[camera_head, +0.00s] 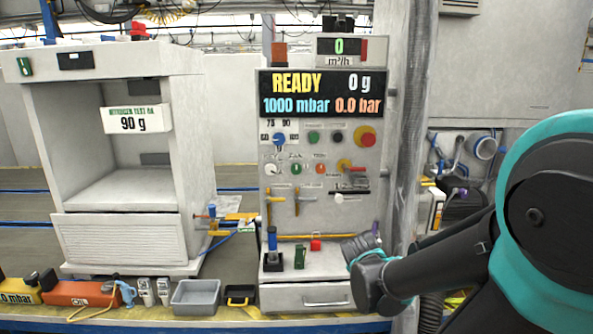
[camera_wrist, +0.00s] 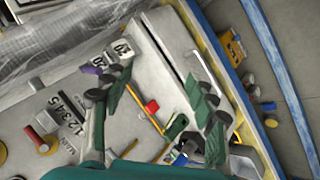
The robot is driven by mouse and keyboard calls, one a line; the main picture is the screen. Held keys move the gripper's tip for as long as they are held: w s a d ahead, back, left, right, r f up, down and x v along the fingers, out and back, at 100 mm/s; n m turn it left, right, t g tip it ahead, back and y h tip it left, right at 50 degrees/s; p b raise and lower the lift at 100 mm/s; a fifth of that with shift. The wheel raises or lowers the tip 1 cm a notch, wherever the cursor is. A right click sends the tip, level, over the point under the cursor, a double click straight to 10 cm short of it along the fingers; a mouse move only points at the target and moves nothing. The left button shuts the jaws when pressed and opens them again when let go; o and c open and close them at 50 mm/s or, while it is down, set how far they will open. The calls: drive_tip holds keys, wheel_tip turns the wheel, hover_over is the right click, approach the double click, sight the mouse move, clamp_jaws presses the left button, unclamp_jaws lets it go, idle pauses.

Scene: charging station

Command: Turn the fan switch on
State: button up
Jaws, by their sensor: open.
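The control panel (camera_head: 310,215) has several knobs, buttons and levers, but I cannot read which one is the fan switch. A blue knob (camera_head: 279,139), a green button (camera_head: 314,137) and a green knob (camera_head: 296,168) are on its upright face. A small red part (camera_head: 315,244) and a green part (camera_head: 300,257) sit at its lower ledge. The red part also shows in the wrist view (camera_wrist: 152,106). My gripper (camera_head: 362,248) is at the panel's lower right. In the wrist view my gripper (camera_wrist: 158,78) has its fingers apart, with nothing between them held.
A red stop button (camera_head: 365,137) and yellow levers (camera_head: 298,200) stick out of the panel. A wrapped column (camera_head: 408,110) stands right of the panel. An open white cabinet (camera_head: 130,185) is at left. A grey bin (camera_head: 195,297) and orange oil container (camera_head: 80,293) line the front edge.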

drive_tip(key=w+a+r+n+t+h, duration=0.15)
drive_tip(key=w+r+n+t, duration=0.25)
drive_tip(key=w+r+n, duration=0.4)
drive_tip(key=n+t+y, duration=0.5)
drive_tip(key=n+t, duration=0.2)
drive_tip(key=n, duration=1.2)
approach(297, 169)
drive_tip(key=w, duration=1.1)
drive_tip(key=shift+r, duration=0.15)
drive_tip(key=shift+m, duration=0.3)
drive_tip(key=c, duration=1.2)
